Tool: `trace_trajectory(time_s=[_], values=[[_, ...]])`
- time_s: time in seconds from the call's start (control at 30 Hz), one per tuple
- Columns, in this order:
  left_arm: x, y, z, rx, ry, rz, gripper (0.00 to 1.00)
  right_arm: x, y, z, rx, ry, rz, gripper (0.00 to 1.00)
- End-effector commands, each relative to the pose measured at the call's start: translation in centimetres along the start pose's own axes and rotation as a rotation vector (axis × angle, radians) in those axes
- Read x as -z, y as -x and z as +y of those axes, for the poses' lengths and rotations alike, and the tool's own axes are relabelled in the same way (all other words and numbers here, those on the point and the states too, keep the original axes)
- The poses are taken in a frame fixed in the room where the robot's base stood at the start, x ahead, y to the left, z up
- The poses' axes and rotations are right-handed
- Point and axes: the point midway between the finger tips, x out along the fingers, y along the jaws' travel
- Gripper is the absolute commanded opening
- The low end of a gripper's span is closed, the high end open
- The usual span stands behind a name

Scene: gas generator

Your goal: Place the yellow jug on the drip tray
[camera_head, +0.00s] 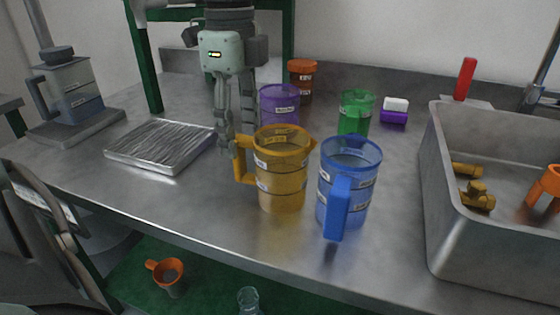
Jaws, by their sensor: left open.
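The yellow jug (281,181) stands upright on the steel bench, with its handle on the left side. The drip tray (160,146), a low metal tray with a ribbed top, lies to the left of it and is empty. My left gripper (232,147) points down just left of the yellow jug, its fingers open close to the handle. I cannot tell whether the fingers touch the handle. My right gripper is not in view.
A blue jug (347,181) stands close to the right of the yellow jug. A purple container (279,104), a green one (355,113) and an orange-brown jar (302,80) stand behind. A metal basin (435,220) fills the right. A grey jug (71,84) stands at far left.

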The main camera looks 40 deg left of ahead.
Motion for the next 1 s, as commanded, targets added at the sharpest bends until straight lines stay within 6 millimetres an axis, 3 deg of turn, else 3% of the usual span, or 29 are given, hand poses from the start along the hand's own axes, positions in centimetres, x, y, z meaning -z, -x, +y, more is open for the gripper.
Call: trace_trajectory(time_s=[0.1, 0.6, 0.9, 1.0], values=[[0.1, -0.7, 0.2, -0.005, 0.018, 0.003, 0.48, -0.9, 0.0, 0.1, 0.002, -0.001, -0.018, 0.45], [0.2, -7.1, 0.1, -0.005, 0.015, 0.004, 0.48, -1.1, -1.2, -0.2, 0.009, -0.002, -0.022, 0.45], [0.1, -7.7, 0.0, -0.001, 0.015, 0.004, 0.48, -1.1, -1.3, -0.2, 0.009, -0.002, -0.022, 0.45], [0.1, -7.7, 0.0, -0.001, 0.015, 0.004, 0.37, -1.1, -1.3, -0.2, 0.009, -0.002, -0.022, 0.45]])
